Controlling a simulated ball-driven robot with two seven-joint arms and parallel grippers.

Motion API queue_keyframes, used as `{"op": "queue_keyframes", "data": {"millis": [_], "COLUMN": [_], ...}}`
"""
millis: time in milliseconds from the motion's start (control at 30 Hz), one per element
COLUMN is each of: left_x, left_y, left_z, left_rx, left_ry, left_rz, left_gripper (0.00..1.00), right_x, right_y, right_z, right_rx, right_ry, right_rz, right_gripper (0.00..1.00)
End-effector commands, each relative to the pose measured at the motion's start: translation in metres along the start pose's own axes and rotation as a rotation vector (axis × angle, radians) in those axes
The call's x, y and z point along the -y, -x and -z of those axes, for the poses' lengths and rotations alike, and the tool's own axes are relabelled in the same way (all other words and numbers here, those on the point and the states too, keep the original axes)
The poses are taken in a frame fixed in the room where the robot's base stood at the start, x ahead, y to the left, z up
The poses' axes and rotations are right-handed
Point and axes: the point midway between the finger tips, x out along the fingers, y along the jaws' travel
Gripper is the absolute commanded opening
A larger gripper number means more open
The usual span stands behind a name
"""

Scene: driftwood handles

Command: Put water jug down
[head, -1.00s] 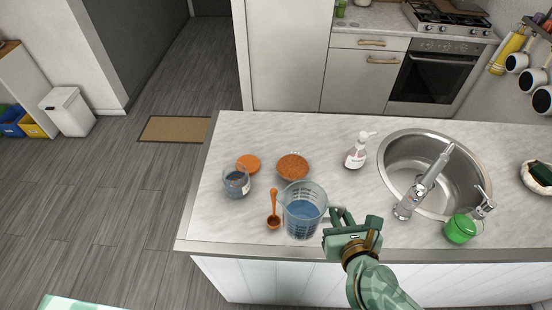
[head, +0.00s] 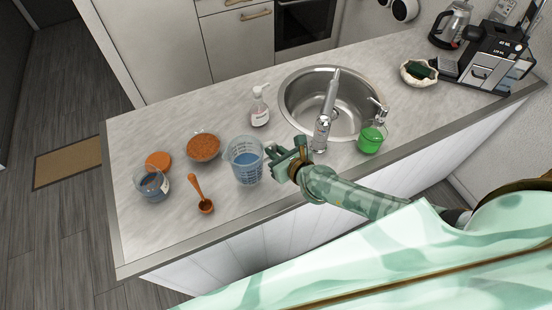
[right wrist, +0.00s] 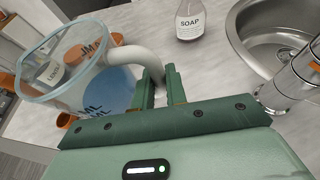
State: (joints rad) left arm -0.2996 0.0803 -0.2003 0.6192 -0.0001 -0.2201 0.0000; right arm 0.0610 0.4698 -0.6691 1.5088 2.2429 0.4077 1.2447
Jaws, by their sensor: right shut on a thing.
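The water jug (head: 245,162) is a clear measuring jug with blue water in it. It is at the counter's front edge, upright or nearly so; I cannot tell whether its base touches the counter. In the right wrist view the jug (right wrist: 92,92) is at the left, and its pale handle (right wrist: 138,58) runs between the fingers. My right gripper (head: 274,158) is shut on the handle, on the jug's right side. The same gripper (right wrist: 160,88) fills the lower part of the right wrist view. My left gripper is not in view.
A wooden scoop (head: 201,196), a glass jar (head: 152,184), an orange lid (head: 158,160) and an orange-filled bowl (head: 203,147) are left of the jug. A soap bottle (head: 260,108) stands behind it. The sink (head: 293,92), faucet (head: 323,125) and green dispenser (head: 370,140) are right.

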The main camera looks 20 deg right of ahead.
Motion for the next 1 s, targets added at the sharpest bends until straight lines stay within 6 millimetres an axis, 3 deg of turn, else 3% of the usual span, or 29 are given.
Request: {"op": "queue_keyframes", "data": {"millis": [133, 333, 767, 800, 833, 1000], "left_x": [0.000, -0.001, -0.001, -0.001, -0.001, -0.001], "left_y": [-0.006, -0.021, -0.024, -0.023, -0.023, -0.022], "left_z": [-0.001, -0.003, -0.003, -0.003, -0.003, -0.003], "left_rx": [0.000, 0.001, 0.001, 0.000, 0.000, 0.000], "left_ry": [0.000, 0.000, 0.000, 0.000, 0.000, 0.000], "left_rz": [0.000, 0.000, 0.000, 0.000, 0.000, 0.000], "left_gripper": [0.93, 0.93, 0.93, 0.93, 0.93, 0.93], "right_x": [0.006, 0.007, 0.007, 0.007, 0.007, 0.007], "right_y": [-0.009, -0.021, -0.022, -0.022, -0.022, -0.022], "right_z": [0.007, 0.034, 0.038, 0.038, 0.038, 0.038], "right_rx": [0.002, 0.001, 0.002, 0.001, 0.001, 0.001], "right_ry": [-0.001, -0.003, -0.001, 0.000, 0.000, 0.000], "right_rz": [0.000, 0.000, -0.001, -0.001, -0.001, -0.001], "right_gripper": [0.00, 0.00, 0.00, 0.25, 0.33, 0.35]}}
